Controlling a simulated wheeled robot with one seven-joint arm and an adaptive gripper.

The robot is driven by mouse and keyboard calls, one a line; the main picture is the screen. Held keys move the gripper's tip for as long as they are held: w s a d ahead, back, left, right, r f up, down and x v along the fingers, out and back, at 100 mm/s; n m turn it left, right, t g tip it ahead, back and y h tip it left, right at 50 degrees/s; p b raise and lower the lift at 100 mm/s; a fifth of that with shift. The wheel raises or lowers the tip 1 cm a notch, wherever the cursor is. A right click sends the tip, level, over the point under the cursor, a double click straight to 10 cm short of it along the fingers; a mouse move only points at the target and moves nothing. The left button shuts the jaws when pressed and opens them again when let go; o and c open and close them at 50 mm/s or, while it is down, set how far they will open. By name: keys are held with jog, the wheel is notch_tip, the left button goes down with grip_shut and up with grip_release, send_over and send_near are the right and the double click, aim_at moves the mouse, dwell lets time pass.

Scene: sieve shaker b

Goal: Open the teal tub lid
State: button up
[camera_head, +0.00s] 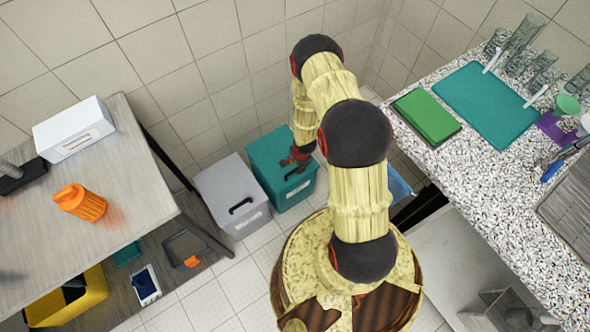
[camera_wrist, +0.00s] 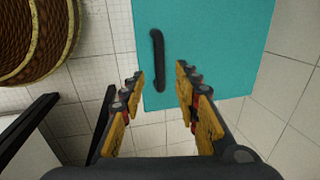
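The teal tub (camera_head: 286,190) stands on the floor by the back wall, its lid (camera_head: 268,152) on and looking closed. In the wrist view, the flat teal lid (camera_wrist: 215,45) fills the upper middle, with a black bar handle (camera_wrist: 158,60) near its left edge. My gripper (camera_wrist: 160,84) is open, its two yellow-sided fingers apart and pointing toward the lid. The handle's lower end lies between the fingers in that view; I see no contact. In the head view, my gripper (camera_head: 298,160) is over the tub and partly covers it.
A grey tub (camera_head: 232,195) with a black handle stands just left of the teal tub. A wooden table (camera_head: 120,185) with a white box (camera_head: 73,130) and an orange jar (camera_head: 80,203) is further left. A speckled counter (camera_head: 490,205) is on the right.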

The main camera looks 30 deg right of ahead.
aim_at(294, 171)
jog(key=f+b, duration=0.1)
jog(key=f, duration=0.2)
jog(key=w+f+b, duration=0.1)
jog(key=f, duration=0.2)
jog(key=shift+w, duration=0.1)
jog(key=shift+c, duration=1.2)
grip_shut()
